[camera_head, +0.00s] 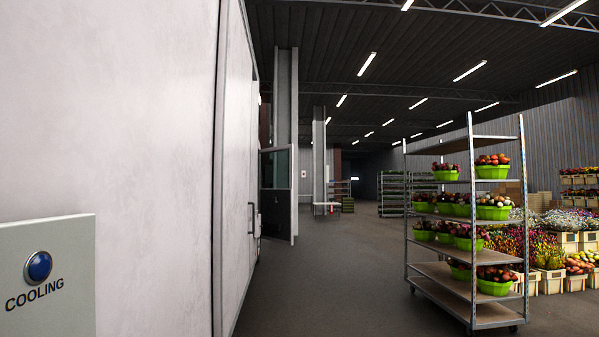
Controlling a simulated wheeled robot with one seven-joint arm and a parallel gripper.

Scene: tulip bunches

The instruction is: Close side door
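A grey door leaf (277,215) with a dark window in its upper half stands out from the left wall, farther down the hall. It looks swung open into the hall. Nearer, a large pale panel (238,130) with a dark upright handle (250,220) runs along the left wall. I cannot tell for sure which of the two is the side door. My gripper and arm are not in view.
A control box (60,250) with a blue button marked COOLING is close at left. A wheeled shelf cart (430,272) with green bowls stands at right, before crates of flowers (552,280). Clear grey floor (340,270) lies between wall and cart.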

